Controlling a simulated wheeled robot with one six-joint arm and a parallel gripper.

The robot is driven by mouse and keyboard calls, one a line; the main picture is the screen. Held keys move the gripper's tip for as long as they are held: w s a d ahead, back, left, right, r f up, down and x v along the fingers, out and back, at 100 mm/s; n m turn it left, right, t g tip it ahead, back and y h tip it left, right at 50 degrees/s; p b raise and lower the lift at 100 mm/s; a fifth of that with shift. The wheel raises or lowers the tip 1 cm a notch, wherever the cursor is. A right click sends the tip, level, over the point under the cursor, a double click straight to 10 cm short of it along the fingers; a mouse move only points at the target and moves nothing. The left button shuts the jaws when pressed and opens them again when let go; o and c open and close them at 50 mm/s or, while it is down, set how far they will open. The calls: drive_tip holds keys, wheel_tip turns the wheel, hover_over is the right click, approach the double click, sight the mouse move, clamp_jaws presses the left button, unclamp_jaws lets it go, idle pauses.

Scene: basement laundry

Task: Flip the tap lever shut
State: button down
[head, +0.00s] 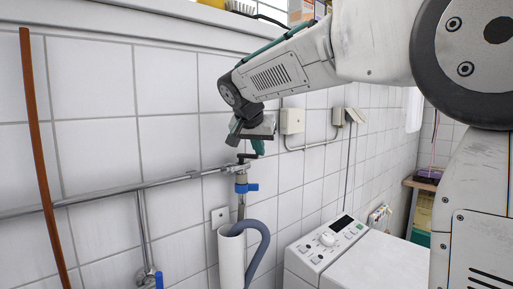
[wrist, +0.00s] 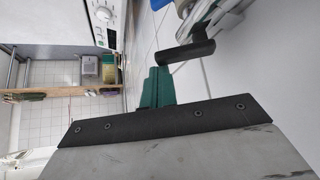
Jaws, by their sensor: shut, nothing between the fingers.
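The tap (head: 241,178) sits on the wall at the end of a horizontal metal pipe, with a blue fitting (head: 252,187) on its body. Its black lever (head: 247,156) is at the top and lies roughly level. In the wrist view the lever (wrist: 190,50) is a dark bar right by my fingertips. My gripper (head: 258,148) has teal fingers, shut and empty, pointing down beside the lever's right end. The fingers (wrist: 157,86) also show in the wrist view. I cannot tell whether they touch the lever.
A white standpipe (head: 231,262) with a grey hose (head: 262,245) stands below the tap. A white washing machine (head: 345,250) is to the right. Grey boxes (head: 292,121) are on the tiled wall behind my gripper. A brown pipe (head: 42,150) runs down at left.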

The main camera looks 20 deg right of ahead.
drive_tip(key=m+g, duration=0.1)
drive_tip(key=s+a+m+h, duration=0.1)
drive_tip(key=m, duration=0.1)
drive_tip(key=shift+g, duration=0.4)
drive_tip(key=shift+s+d, duration=0.1)
drive_tip(key=shift+s, duration=0.05)
drive_tip(key=shift+s+d, duration=0.3)
drive_tip(key=shift+s, duration=0.3)
drive_tip(key=shift+r, duration=0.1)
drive_tip(key=v, duration=0.9)
drive_tip(key=shift+s+a+r, duration=0.25)
